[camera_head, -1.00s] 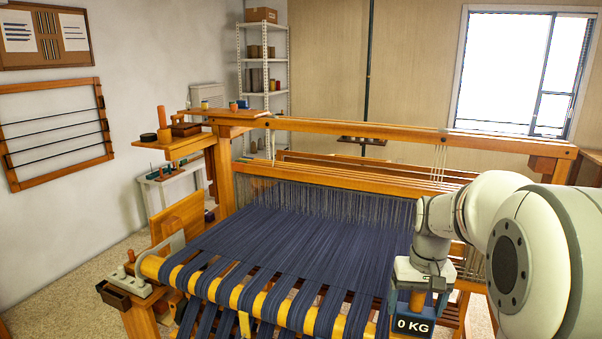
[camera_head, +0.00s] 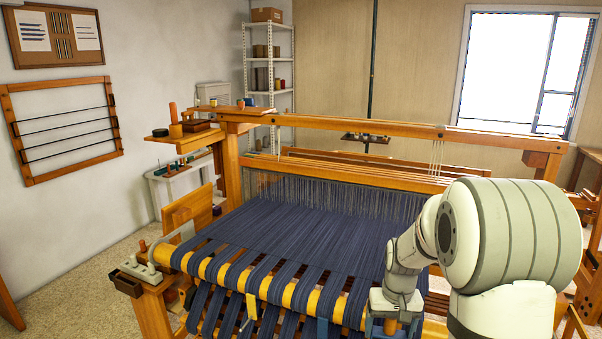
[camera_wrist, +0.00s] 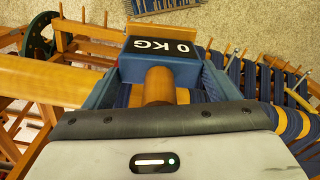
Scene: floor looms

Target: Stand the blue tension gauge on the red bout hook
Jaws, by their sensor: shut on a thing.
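The blue tension gauge (camera_wrist: 158,66) is a block with a black "0 KG" label and a round wooden handle (camera_wrist: 159,86). My gripper (camera_wrist: 158,88) is shut on this handle, with a finger on each side. In the head view my gripper (camera_head: 392,326) is at the bottom edge, just right of the striped front beam, and the gauge's label is out of frame. Blue bouts (camera_head: 270,290) hang over the yellow front beam. I cannot make out a red bout hook in either view.
The loom's blue warp (camera_head: 310,235) spreads behind the front beam. A wooden side shelf (camera_head: 180,146) holds small items at left. A small open box (camera_head: 140,275) sits at the loom's front left corner. In the wrist view, wooden bars and pegs lie close around the gauge.

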